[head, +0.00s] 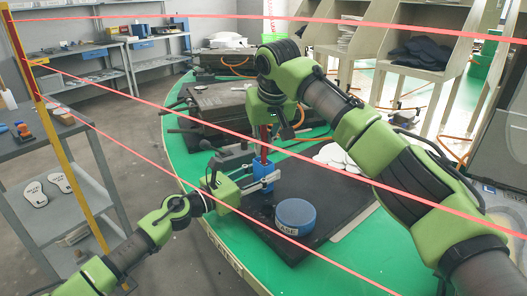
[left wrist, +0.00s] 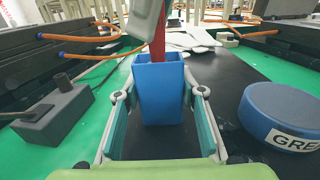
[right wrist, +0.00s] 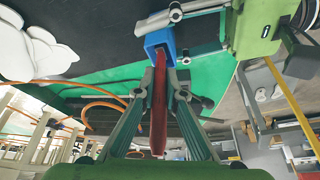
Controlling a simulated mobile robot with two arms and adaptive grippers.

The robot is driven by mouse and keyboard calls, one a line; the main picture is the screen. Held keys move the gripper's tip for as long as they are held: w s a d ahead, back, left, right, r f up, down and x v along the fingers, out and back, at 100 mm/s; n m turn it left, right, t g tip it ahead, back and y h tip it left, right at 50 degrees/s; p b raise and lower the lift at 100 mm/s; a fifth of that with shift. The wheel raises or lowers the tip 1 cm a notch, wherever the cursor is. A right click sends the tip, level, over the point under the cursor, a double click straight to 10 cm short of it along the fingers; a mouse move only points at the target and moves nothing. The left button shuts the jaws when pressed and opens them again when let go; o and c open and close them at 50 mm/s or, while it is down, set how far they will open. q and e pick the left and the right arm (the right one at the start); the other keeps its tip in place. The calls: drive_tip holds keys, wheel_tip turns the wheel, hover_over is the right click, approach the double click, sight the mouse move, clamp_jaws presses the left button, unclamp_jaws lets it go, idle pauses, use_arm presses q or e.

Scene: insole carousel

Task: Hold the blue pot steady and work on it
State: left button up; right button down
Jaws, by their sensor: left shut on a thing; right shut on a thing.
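A blue, square, open-topped pot (head: 262,174) stands upright at the edge of the black mat. My left gripper (head: 264,184) is shut on it low down, one finger on each side; the pot (left wrist: 158,92) also shows in the left wrist view. My right gripper (head: 267,125), above the pot, is shut on a red, slim, upright tool (right wrist: 158,105). The tool's lower end goes into the pot's mouth, and that end is hidden inside. A round blue tin (head: 295,216) with a white label, partly readable as grease, sits beside the pot.
The black mat (head: 330,200) lies on a green table (head: 225,215). White insole shapes (head: 335,155) lie behind the pot. Dark machine blocks (head: 215,105) stand farther back on the table. Orange hoses run near them. The mat around the tin is clear.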

wheel_tip(320, 180, up, 9)
drive_tip(key=shift+f, duration=0.15)
idle(0.4)
use_arm(q)
drive_tip(key=o, duration=1.2)
drive_tip(key=shift+o, duration=0.2)
